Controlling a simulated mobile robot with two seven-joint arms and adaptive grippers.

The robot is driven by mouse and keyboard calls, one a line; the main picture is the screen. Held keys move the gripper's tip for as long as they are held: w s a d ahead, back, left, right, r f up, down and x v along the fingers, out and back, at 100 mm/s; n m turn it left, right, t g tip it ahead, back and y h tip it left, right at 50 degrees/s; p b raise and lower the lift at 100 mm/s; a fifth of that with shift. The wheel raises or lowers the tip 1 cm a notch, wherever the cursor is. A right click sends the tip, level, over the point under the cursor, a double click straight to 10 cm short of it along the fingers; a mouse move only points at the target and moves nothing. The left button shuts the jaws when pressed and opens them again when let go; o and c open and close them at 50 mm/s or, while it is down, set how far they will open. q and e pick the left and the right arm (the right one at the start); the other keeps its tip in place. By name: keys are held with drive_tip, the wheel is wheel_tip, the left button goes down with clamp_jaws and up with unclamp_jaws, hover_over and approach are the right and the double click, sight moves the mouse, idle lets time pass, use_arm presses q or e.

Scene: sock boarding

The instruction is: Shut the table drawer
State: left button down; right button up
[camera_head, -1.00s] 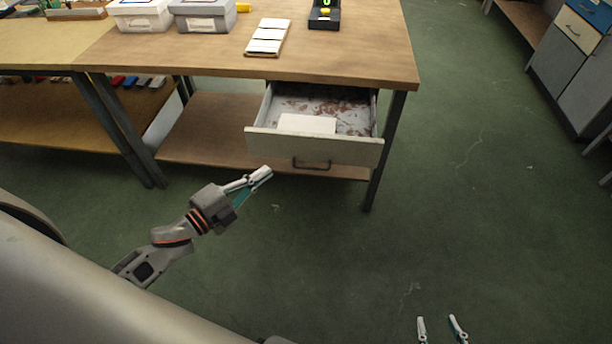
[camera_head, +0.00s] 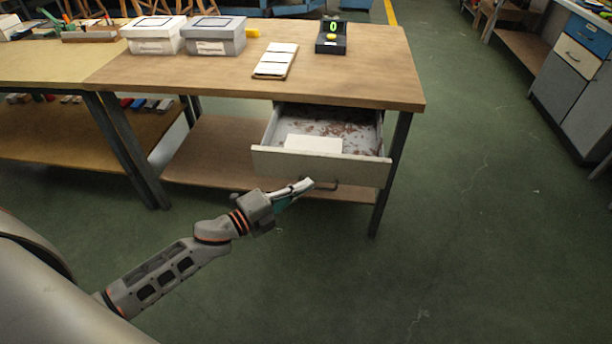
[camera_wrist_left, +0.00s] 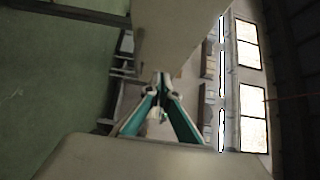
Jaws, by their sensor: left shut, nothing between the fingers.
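The table drawer (camera_head: 320,166) hangs open below the right end of the wooden table (camera_head: 350,92). A white block (camera_head: 313,144) lies in it, and its floor looks speckled red-brown. My left gripper (camera_head: 308,183) is shut and empty, at the lower part of the drawer front, beside the dark handle (camera_head: 330,184), which it partly hides. I cannot tell whether it touches the front. In the left wrist view the shut fingers (camera_wrist_left: 160,80) point at a pale panel (camera_wrist_left: 180,35), which looks like the drawer front. My right gripper is out of view now.
On the table stand a white box (camera_head: 153,38), a grey box (camera_head: 215,40), a white-slatted board (camera_head: 276,62) and a black device (camera_head: 331,40) with a green display. A lower shelf (camera_head: 215,165) runs under the table. The green floor to the right is clear.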

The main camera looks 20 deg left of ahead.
sight(318, 169)
use_arm(q)
drive_tip(key=w, duration=0.2)
drive_tip(key=w+a, duration=0.1)
drive_tip(key=shift+w+f, duration=0.1)
drive_tip(key=shift+w, duration=0.35)
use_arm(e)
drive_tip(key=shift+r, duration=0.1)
use_arm(q)
drive_tip(key=shift+w, duration=0.1)
